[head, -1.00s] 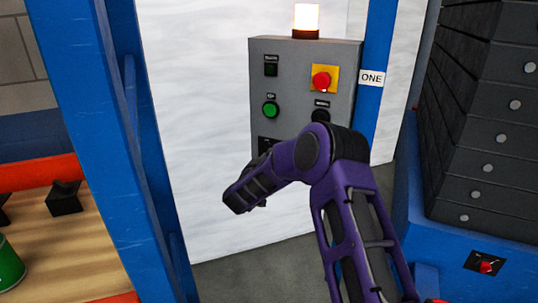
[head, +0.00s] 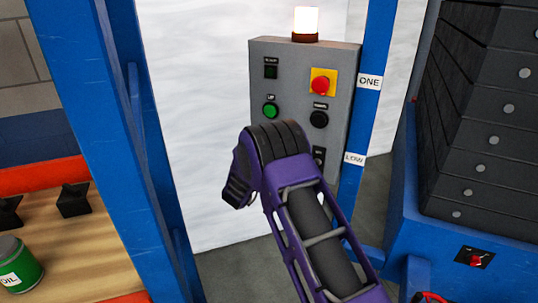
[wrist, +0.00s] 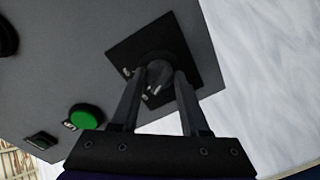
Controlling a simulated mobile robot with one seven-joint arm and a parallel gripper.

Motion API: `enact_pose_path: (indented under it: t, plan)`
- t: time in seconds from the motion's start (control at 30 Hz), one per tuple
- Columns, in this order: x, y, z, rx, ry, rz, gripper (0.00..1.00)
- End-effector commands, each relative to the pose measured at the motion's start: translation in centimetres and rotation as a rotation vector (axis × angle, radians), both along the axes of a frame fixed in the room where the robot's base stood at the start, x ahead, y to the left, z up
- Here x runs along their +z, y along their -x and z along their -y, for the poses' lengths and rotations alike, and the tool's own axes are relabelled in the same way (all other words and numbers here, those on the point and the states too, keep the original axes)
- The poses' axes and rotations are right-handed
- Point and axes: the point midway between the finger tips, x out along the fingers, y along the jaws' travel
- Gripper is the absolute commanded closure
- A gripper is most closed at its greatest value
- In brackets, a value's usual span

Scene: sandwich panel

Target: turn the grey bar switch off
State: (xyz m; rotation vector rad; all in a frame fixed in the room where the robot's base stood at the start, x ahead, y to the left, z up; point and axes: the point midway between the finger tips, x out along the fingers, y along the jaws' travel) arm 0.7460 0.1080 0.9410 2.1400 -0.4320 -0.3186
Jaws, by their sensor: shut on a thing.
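The grey control panel (head: 335,80) stands upright on the blue frame. In the wrist view, a dark grey bar switch (wrist: 160,70) sits on a square black plate (wrist: 135,45) with small white labels. My gripper (wrist: 160,82) has one finger on each side of the bar and is shut on it. The switch's exact angle is hard to read in the dark. In the head view, my arm hides the switch and the fingertips, in front of the panel's lower left.
A green button (head: 270,110) also shows in the wrist view (wrist: 85,118), close to my fingers. A red mushroom button (head: 320,85), a black knob (head: 319,119) and a lit lamp (head: 306,22) are on the panel. Blue posts (head: 95,130) stand to the left.

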Motion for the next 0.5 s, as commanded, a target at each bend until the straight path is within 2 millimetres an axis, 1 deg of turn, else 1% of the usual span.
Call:
enact_pose_path:
  t: [0.5]
  plan:
    - [-0.2,0.08,0.06,-0.001,0.032,-0.02,1.0]
